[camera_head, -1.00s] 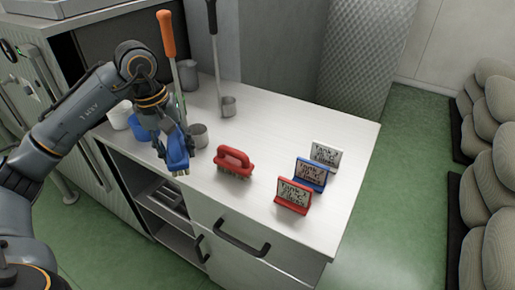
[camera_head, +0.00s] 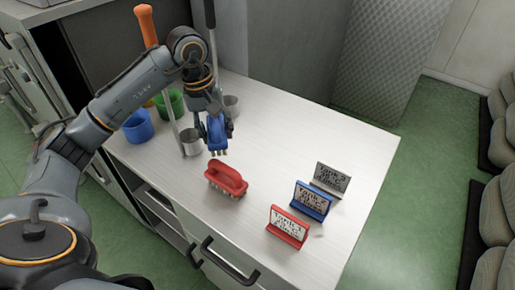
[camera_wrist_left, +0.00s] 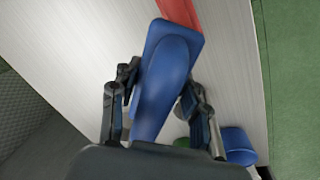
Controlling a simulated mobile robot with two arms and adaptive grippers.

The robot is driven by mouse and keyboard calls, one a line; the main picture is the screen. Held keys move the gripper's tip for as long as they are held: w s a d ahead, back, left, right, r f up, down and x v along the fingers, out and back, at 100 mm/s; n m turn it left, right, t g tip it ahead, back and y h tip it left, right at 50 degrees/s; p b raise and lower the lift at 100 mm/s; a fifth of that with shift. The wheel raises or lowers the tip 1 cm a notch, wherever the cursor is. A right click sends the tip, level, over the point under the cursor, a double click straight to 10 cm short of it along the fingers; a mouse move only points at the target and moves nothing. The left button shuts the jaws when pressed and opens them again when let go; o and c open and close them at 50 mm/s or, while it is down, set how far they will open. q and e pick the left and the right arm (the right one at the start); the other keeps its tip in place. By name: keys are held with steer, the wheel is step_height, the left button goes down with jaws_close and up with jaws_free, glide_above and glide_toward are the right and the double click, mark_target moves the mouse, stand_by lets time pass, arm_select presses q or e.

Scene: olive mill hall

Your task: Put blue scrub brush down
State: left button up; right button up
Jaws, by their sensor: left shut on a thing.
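The blue scrub brush (camera_head: 216,135) is held in my left gripper (camera_head: 217,122), bristles pointing down, above the counter behind the red brush. In the left wrist view the blue brush (camera_wrist_left: 165,75) sits between the two fingers of my left gripper (camera_wrist_left: 160,95), which is shut on it. I cannot tell the exact gap between its bristles and the counter. The right gripper is not in view.
A red scrub brush (camera_head: 226,178) stands on the counter (camera_head: 290,130). Red (camera_head: 288,228), blue (camera_head: 311,201) and grey (camera_head: 331,179) tank signs stand to the right. Metal ladle cups (camera_head: 191,142), a blue cup (camera_head: 138,127) and a green cup (camera_head: 170,103) are at the left. The counter's back right is clear.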

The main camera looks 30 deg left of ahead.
arm_select(q)
steer(key=w+d+f+p, duration=0.1)
steer(key=w+d+p, duration=0.1)
steer(key=w+d, duration=0.15)
steer(key=p, duration=0.1)
glide_above(257, 161)
steer(key=s+a, duration=0.1)
step_height(257, 161, down, 6)
steer(key=shift+r, duration=0.1)
steer(key=shift+d+f, duration=0.1)
steer(key=shift+f, duration=0.1)
steer(key=shift+w+d+f+p, duration=0.2)
steer(key=shift+f+p, duration=0.05)
steer(key=shift+p, duration=0.05)
step_height(257, 161, down, 3)
steer(key=shift+w+d+f+p, duration=0.1)
steer(key=shift+w+p, duration=0.05)
steer(key=shift+p, duration=0.85)
steer(key=shift+f, duration=0.2)
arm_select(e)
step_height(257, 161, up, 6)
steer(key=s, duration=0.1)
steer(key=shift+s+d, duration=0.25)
